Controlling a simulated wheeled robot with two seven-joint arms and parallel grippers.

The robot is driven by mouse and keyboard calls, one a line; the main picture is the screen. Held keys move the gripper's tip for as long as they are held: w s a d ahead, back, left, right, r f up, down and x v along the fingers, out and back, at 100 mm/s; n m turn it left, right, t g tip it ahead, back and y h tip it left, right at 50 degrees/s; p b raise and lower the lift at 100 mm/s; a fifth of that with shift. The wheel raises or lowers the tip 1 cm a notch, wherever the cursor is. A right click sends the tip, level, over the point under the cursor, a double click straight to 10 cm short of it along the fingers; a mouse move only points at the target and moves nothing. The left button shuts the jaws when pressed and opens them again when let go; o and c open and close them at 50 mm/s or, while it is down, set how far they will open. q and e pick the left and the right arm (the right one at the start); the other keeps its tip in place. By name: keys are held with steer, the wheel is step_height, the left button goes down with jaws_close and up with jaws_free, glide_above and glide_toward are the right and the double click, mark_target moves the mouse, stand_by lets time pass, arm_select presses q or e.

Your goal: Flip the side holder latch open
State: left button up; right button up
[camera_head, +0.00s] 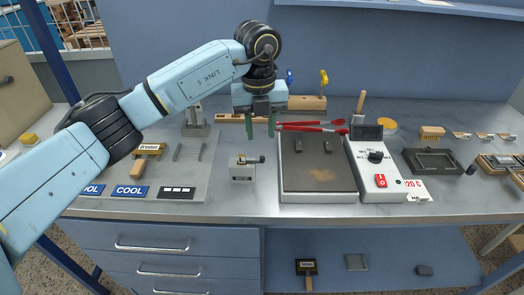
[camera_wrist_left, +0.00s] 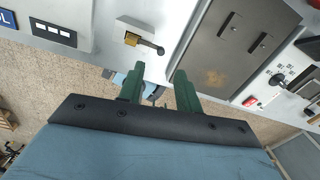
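The side holder (camera_head: 242,173) is a small light-grey block with a label on its front, standing on the bench left of the hot plate. Its latch (camera_head: 251,160) has a brass-coloured part and a dark lever pointing right with a knob at its end. In the left wrist view the latch (camera_wrist_left: 145,43) shows just beyond the fingertips, with its lever extending right. My left gripper (camera_head: 261,128) has green fingers spread apart with nothing between them. It hangs above and behind the holder, apart from the latch. The fingers also show in the left wrist view (camera_wrist_left: 160,80). My right gripper is out of view.
The hot plate (camera_head: 318,178) and its white control box (camera_head: 377,180) stand right of the holder. Red-handled tongs (camera_head: 312,127) lie behind the plate. A grey cooling board (camera_head: 200,185) lies to the left. Bare bench surrounds the holder.

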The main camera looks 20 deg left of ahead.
mark_target(262, 157)
arm_select(q)
step_height(262, 157, down, 7)
steer(key=shift+w+d+f, duration=0.1)
steer(key=shift+d+f, duration=0.05)
steer(key=shift+f, duration=0.05)
jaws_close()
stand_by(0.3)
